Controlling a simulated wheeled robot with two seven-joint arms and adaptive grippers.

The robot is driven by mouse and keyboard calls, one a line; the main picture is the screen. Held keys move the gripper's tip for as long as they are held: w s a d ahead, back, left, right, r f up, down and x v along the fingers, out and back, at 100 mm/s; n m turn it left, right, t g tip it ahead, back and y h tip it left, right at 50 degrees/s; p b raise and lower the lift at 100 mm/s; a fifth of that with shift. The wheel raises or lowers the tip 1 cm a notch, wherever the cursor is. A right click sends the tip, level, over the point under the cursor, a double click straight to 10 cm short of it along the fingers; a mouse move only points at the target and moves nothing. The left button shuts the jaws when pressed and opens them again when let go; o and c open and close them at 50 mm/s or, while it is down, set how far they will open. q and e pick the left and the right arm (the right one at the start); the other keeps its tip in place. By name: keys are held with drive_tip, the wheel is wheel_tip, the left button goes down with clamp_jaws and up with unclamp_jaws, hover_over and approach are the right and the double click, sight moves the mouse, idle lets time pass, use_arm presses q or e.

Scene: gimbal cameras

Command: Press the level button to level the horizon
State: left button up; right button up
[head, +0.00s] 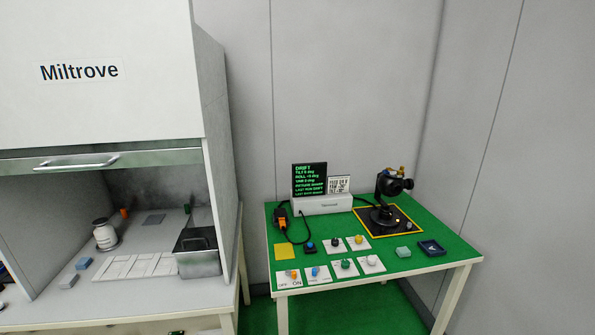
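A gimbal camera (388,192), black with a round base, stands on a yellow-edged dark pad at the back right of the green table (429,267). A dark screen (310,178) with green text headed DRIFT stands at the back left, on a white console (322,204). Neither gripper is in view.
An orange-and-black handheld device (281,217) with a cable lies at the table's left edge, near a yellow square (286,251). A pale green block (403,252) and a dark blue tray (432,248) lie at the right. A fume hood (100,75) stands at the left.

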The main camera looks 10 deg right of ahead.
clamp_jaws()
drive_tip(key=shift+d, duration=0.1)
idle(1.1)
